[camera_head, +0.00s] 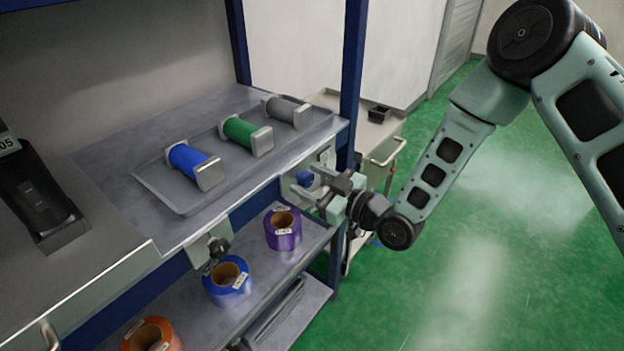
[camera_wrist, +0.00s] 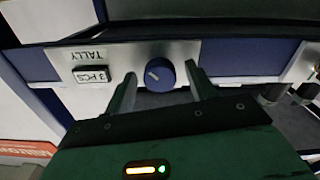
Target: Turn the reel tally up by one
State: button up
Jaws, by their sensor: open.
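The tally panel (camera_wrist: 115,58) is a pale plate on the blue shelf edge. It carries the word TALLY and a small display (camera_wrist: 91,75) reading 3 PCS, both upside down in the wrist view. Beside them is a round blue knob (camera_wrist: 160,75) with a pale pointer mark; it also shows in the head view (camera_head: 305,179). My gripper (camera_head: 316,188) is at the shelf's right front. In the wrist view my gripper (camera_wrist: 161,84) is open, one finger on each side of the knob. I cannot tell whether either finger touches it.
A tray (camera_head: 185,208) on the shelf above holds blue (camera_head: 187,161), green (camera_head: 240,132) and grey (camera_head: 286,110) spools. Purple (camera_head: 283,229), blue (camera_head: 228,283) and orange (camera_head: 152,335) rolls sit below. A blue post (camera_head: 352,70) and a cart (camera_head: 383,150) stand close by. The green floor at right is clear.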

jog(key=c, duration=1)
jog(key=m+b, duration=0.2)
jog(key=m, duration=0.2)
jog(key=shift+f+m, duration=0.1)
jog(key=shift+m, duration=0.3)
jog(key=shift+m+b, duration=0.65)
jog(key=shift+m, duration=1.25)
jog(key=o, duration=1)
